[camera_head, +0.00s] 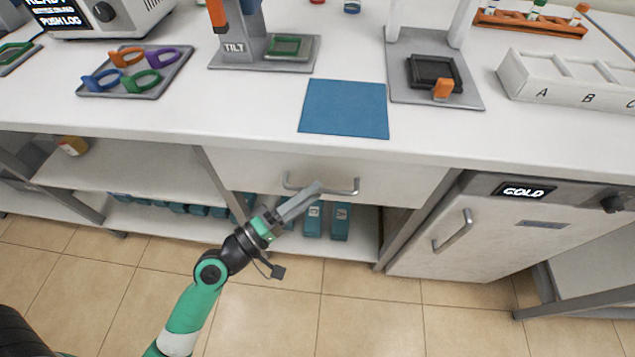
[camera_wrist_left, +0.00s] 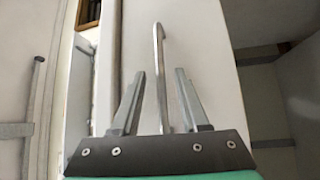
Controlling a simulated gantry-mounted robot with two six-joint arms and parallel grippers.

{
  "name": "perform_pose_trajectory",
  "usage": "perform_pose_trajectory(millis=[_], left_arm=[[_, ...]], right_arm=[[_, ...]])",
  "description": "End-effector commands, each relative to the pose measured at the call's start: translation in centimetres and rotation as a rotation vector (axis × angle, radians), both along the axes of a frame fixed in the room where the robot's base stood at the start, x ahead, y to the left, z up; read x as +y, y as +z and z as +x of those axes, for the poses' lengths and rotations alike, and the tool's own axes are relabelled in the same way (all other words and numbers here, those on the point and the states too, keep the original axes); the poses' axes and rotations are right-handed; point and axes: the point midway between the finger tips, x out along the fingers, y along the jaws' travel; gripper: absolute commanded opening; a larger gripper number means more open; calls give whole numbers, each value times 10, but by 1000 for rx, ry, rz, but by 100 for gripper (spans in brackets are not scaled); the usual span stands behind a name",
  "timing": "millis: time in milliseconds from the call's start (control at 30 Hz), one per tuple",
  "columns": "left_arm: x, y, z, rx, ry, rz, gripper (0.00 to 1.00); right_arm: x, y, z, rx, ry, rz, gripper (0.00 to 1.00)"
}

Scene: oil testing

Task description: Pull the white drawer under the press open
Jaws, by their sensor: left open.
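The white drawer (camera_head: 405,184) is set under the bench top and looks closed, its front flush beneath the counter edge. Its metal bar handle (camera_head: 342,192) runs across the front. The press (camera_head: 400,97), with a grey base and white posts, stands on the bench above. My left gripper (camera_head: 310,190) is open in front of the handle, covering its middle part. In the left wrist view, the handle (camera_wrist_left: 158,62) shows between the two open fingers of my gripper (camera_wrist_left: 161,76). I cannot tell whether a finger touches it. My right gripper is not in view.
A blue mat (camera_head: 345,108) lies on the bench above the drawer. Below is an open shelf with teal binders (camera_head: 340,222). The cold cabinet (camera_head: 490,240) with its own handle stands to the right. The tiled floor in front is clear.

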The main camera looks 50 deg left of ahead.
Motion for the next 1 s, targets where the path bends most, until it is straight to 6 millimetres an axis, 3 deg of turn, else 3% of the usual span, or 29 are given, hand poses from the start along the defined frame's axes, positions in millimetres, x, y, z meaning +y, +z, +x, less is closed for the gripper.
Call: perform_pose_trajectory(millis=[167, 433, 467, 700, 1000], left_arm=[[-1, 3, 20, 0, -1, 0, 45], [-1, 2, 23, 1, 0, 0, 45], [-1, 2, 22, 1, 0, 0, 43], [0, 2, 22, 1, 0, 0, 0], [0, 2, 22, 1, 0, 0, 0]], right_arm=[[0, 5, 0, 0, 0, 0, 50], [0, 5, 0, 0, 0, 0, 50], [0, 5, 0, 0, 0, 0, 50], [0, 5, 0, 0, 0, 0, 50], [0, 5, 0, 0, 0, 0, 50]])
